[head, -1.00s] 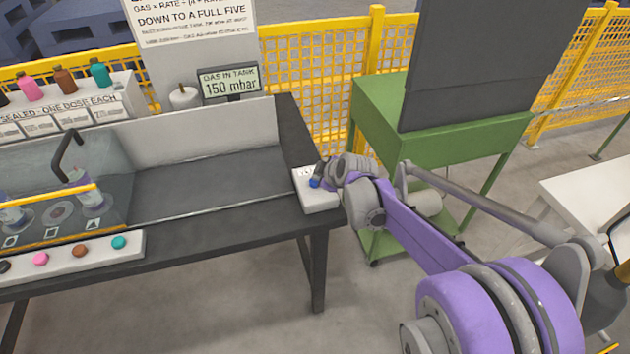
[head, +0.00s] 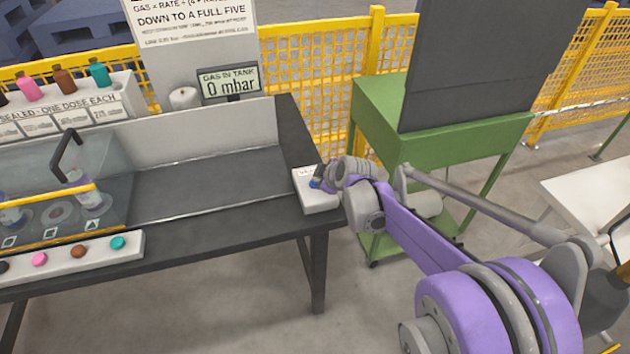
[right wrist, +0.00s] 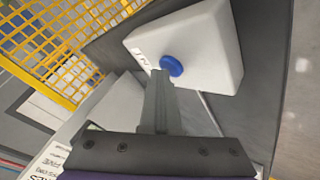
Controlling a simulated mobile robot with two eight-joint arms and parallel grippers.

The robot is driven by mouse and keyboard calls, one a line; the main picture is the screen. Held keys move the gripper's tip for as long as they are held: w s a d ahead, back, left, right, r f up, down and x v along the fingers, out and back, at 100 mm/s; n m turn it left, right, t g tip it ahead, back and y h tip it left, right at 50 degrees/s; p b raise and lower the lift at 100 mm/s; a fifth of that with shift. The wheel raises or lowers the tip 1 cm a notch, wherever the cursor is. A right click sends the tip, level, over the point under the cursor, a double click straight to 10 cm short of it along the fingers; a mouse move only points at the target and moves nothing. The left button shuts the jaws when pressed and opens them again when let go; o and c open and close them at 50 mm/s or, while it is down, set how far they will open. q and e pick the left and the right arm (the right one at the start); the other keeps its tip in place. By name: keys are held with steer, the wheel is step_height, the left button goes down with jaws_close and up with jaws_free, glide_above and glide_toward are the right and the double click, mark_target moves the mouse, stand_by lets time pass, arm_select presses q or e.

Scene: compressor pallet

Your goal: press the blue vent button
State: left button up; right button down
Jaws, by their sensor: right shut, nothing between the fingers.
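The blue vent button (right wrist: 171,66) sits on a white box in the right wrist view. In the head view only a bit of the blue button (head: 314,184) shows beside my gripper. The white box (head: 318,202) stands at the right end of the dark bench. My right gripper (right wrist: 160,78) is shut and empty, its tips right at the button's lower edge in the wrist view. Whether they touch it I cannot tell for sure. In the head view my right gripper (head: 322,178) is at the box. A display (head: 230,84) reads "GAS IN TANK 0 mbar". My left gripper is not in view.
The dark bench (head: 220,185) has a clear stretch left of the box. A glass-fronted case (head: 110,170) and a strip of coloured buttons (head: 60,256) are at the left. A green cart (head: 450,145) and yellow fence (head: 315,60) stand behind my right arm.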

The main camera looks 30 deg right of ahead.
steer(key=shift+r, duration=0.1)
steer(key=shift+r+p, duration=0.85)
steer(key=shift+r, duration=0.05)
steer(key=shift+r, duration=0.15)
step_height(320, 180, up, 5)
steer(key=p, duration=0.4)
stand_by(0.7)
